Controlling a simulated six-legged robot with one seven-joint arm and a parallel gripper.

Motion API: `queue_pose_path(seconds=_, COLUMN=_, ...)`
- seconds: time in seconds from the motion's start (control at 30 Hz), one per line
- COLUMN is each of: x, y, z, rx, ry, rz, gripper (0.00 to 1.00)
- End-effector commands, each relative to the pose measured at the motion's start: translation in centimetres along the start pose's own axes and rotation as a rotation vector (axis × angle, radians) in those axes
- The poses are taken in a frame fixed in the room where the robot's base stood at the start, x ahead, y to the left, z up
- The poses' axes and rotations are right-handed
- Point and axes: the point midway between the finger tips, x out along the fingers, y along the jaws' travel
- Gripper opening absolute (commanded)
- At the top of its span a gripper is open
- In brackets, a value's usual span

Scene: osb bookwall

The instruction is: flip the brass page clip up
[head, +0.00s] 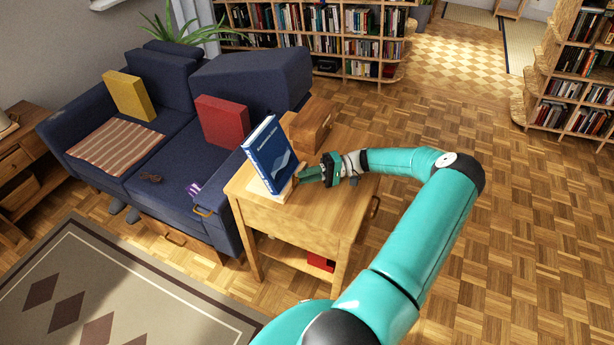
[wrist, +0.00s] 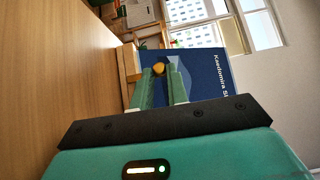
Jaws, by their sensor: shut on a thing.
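A blue book (head: 270,160) leans upright on a small wooden stand (head: 284,193) on the side table. The brass page clip (wrist: 158,69) shows in the wrist view as a small round golden knob in front of the book's cover (wrist: 207,68), near the wooden stand (wrist: 129,66). My gripper (head: 301,178) reaches in from the right, low at the book's front. In the wrist view its green fingers (wrist: 164,76) are on either side of the clip and shut on it. The clip's lower part is hidden, and its tilt cannot be told.
The wooden side table (head: 255,207) carries the stand, with a wooden box (head: 310,122) behind the book. A blue sofa (head: 165,135) with yellow and red cushions stands to the left. A red object (head: 320,262) lies on the lower shelf. The parquet floor at right is clear.

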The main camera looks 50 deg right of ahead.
Motion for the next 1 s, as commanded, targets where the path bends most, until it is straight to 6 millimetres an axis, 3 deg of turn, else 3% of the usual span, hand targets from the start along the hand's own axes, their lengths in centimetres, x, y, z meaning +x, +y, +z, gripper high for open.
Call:
queue_pose_path(seconds=0.27, x=0.0, y=0.0, z=0.0, rx=0.0, ry=0.0, rz=0.0, gripper=0.0)
queue_pose_path(seconds=0.3, x=0.0, y=0.0, z=0.0, rx=0.0, ry=0.0, rz=0.0, gripper=0.21)
queue_pose_path(seconds=0.4, x=0.0, y=0.0, z=0.0, rx=0.0, ry=0.0, rz=0.001, gripper=0.37)
queue_pose_path(seconds=0.77, x=-0.5, y=0.0, z=0.0, rx=-0.001, ry=0.002, rz=0.002, gripper=0.37)
queue_pose_path(seconds=1.0, x=-4.4, y=0.1, z=-0.1, rx=-0.001, ry=0.004, rz=0.003, gripper=0.37)
